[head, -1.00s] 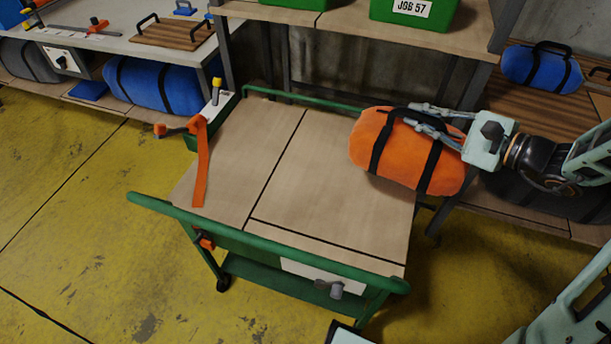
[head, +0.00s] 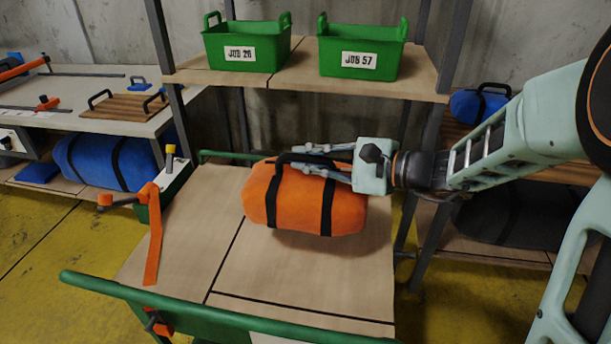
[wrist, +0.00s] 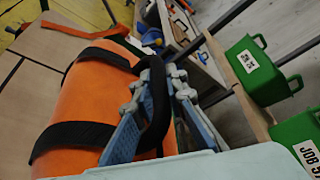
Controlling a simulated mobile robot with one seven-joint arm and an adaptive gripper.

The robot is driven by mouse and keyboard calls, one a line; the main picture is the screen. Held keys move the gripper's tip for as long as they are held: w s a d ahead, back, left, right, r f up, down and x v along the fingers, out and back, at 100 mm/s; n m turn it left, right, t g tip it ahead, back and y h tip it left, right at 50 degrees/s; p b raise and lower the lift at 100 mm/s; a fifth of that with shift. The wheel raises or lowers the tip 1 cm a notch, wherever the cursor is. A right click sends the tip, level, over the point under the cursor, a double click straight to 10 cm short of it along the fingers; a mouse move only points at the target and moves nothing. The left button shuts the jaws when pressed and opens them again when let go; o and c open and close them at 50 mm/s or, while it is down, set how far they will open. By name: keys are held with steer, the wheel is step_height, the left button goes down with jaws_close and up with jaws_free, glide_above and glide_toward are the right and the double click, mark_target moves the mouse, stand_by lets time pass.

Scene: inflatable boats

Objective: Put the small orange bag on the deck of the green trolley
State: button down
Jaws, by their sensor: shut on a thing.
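The small orange bag (head: 291,207) with black straps is over the back right part of the green trolley's wooden deck (head: 190,236). My gripper (head: 306,162) reaches in from the right and is shut on the bag's black top handle. In the wrist view the gripper fingers (wrist: 150,122) close around the handle, and the orange bag (wrist: 95,97) lies below and to the left. A dark shadow shows under the bag. I cannot tell whether its underside touches the deck. The trolley's green front rail (head: 215,312) crosses the bottom of the head view.
An orange strap (head: 154,240) lies over the deck's left side, beside a small green tray (head: 166,190). Green bins JOB 26 (head: 246,42) and JOB 57 (head: 361,47) stand on a shelf behind. The deck's front and left are mostly clear. A blue bag (head: 107,160) lies under the left bench.

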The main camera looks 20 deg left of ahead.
mark_target(282, 161)
steer(key=x, duration=0.4)
steer(key=f+x, duration=0.1)
steer(key=x, duration=0.1)
steer(key=shift+s+d+r+b, duration=0.1)
steer(key=shift+s+b, duration=0.2)
steer(key=shift+b, duration=0.05)
steer(key=a+f, duration=0.3)
steer(key=a+f+b, duration=0.1)
steer(key=f, duration=0.1)
steer(key=shift+w+a, duration=0.3)
steer(key=shift+w, duration=0.05)
steer(key=shift+a+f, duration=0.3)
steer(key=shift+f, duration=0.1)
step_height(282, 161, down, 3)
steer(key=shift+a+f+b, duration=0.1)
steer(key=shift+b, duration=0.4)
steer(key=c, duration=2.4)
jaws_free()
steer(key=shift+f, duration=0.25)
steer(key=o, duration=0.5)
steer(key=shift+c, duration=0.2)
steer(key=shift+r, duration=0.1)
steer(key=p+v, duration=0.1)
steer(key=v, duration=1.1)
steer(key=shift+s, duration=0.1)
